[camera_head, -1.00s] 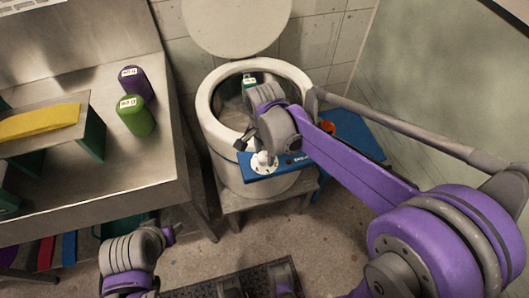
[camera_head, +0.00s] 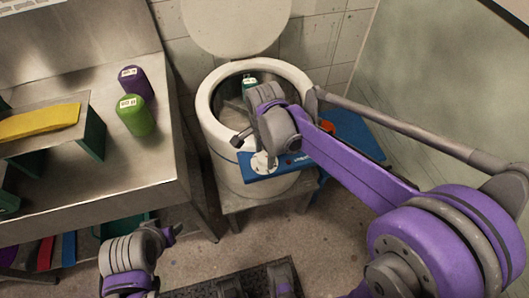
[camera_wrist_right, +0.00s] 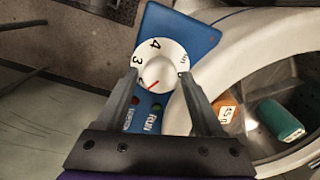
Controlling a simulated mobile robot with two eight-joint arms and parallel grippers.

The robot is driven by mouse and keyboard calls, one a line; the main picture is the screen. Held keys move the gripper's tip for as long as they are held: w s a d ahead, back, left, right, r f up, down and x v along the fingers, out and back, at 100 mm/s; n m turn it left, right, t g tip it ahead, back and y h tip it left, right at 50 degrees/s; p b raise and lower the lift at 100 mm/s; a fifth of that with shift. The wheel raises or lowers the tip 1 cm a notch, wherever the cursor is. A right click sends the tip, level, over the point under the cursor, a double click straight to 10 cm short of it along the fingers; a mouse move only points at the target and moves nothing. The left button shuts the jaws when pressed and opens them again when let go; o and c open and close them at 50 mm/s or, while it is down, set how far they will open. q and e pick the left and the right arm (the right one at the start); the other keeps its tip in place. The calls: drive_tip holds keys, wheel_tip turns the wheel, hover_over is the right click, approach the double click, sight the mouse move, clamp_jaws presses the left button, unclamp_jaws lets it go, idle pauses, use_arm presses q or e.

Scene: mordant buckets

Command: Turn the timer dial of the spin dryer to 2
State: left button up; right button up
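The spin dryer (camera_head: 205,115) is a white drum with its lid up and a blue control panel (camera_head: 285,170) on its front. The white timer dial (camera_head: 263,163) sits on that panel; in the right wrist view the dial (camera_wrist_right: 159,70) shows the numbers 3 and 4 and a red pointer mark near the bottom left of its knob. My right gripper (camera_wrist_right: 160,78) is open, with one finger on each side of the knob; whether either finger touches it is unclear. It also shows in the head view (camera_head: 240,140).
A green bottle (camera_head: 137,118) and a purple bottle (camera_head: 134,80) stand on the steel counter (camera_head: 140,165) to the left. A green object (camera_wrist_right: 280,120) and an orange one (camera_wrist_right: 229,115) lie inside the drum. A wall closes off the right side.

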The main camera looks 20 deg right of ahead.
sight(265, 156)
drive_tip(key=shift+o, duration=0.6)
wheel_tip(265, 156, up, 11)
drive_tip(key=p, duration=0.1)
drive_tip(key=shift+f, duration=0.1)
idle(0.4)
drive_tip(key=s+d+f+n+t+p, duration=0.1)
drive_tip(key=s+d+f+n+t, duration=0.1)
drive_tip(key=s+n, duration=0.5)
drive_tip(key=s+d+f+n+t+p, duration=0.1)
drive_tip(key=s+d+f+n+t, duration=0.2)
drive_tip(key=s+n, duration=0.4)
drive_tip(key=shift+s+d+f+n+p, duration=0.25)
drive_tip(key=shift+d+f, duration=0.2)
drive_tip(key=shift+d, duration=0.35)
drive_tip(key=shift+w, duration=0.1)
